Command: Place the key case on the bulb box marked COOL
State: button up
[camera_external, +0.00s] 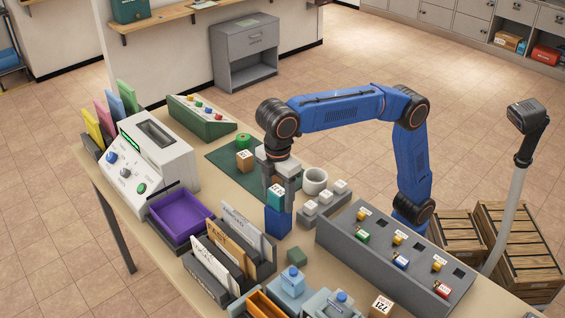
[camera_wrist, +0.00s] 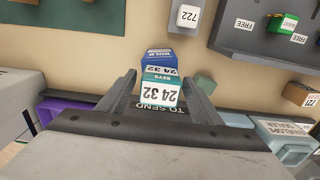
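The teal key case (camera_external: 277,196), labelled KEYS 24 32 in the wrist view (camera_wrist: 161,90), is between the fingers of my gripper (camera_external: 278,192). Beneath it stands a blue box (camera_external: 278,222) on the table. The key case appears to rest on its top, roughly in line. The blue box also shows in the wrist view (camera_wrist: 160,56), its lettering too small to read surely, so I cannot confirm COOL. In the wrist view, narrow gaps seem to show between the case and both fingers, so my gripper looks slightly open around it.
A letter rack (camera_external: 207,262) and purple tray (camera_external: 176,222) stand left of the blue box. A grey key panel (camera_external: 350,250) and small green cube (camera_external: 294,256) lie nearer.

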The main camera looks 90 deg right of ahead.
aim_at(278, 189)
jog(key=shift+r, duration=0.1)
notch_tip(278, 189, up, 7)
jog(key=shift+r, duration=0.3)
dwell(0.4)
jog(key=shift+d, duration=0.25)
jog(key=s+d+f+m+t, duration=0.15)
jog(key=s+d, duration=0.25)
jog(key=d, duration=0.4)
jog(key=s+d+f+m, duration=0.1)
jog(key=s+d+f, duration=0.2)
jog(key=s+d, duration=0.35)
jog(key=s+d+f+m+t, duration=0.1)
jog(key=s+d+f+m, duration=0.15)
jog(key=d, duration=0.75)
jog(key=s+d+f+m, duration=0.1)
jog(key=s+d+f, duration=0.3)
jog(key=s+f, duration=0.3)
jog(key=s+d+f+m+t, duration=0.1)
jog(key=s+d+f, duration=0.3)
jog(key=s+f, duration=0.3)
jog(key=s+d+f+m+t, duration=0.1)
jog(key=s+d+f+m, duration=0.1)
jog(key=s+d+f, duration=0.2)
jog(key=s+f, duration=0.3)
jog(key=f, duration=0.3)
jog(key=shift+d+f, duration=0.25)
jog(key=shift+d, duration=0.15)
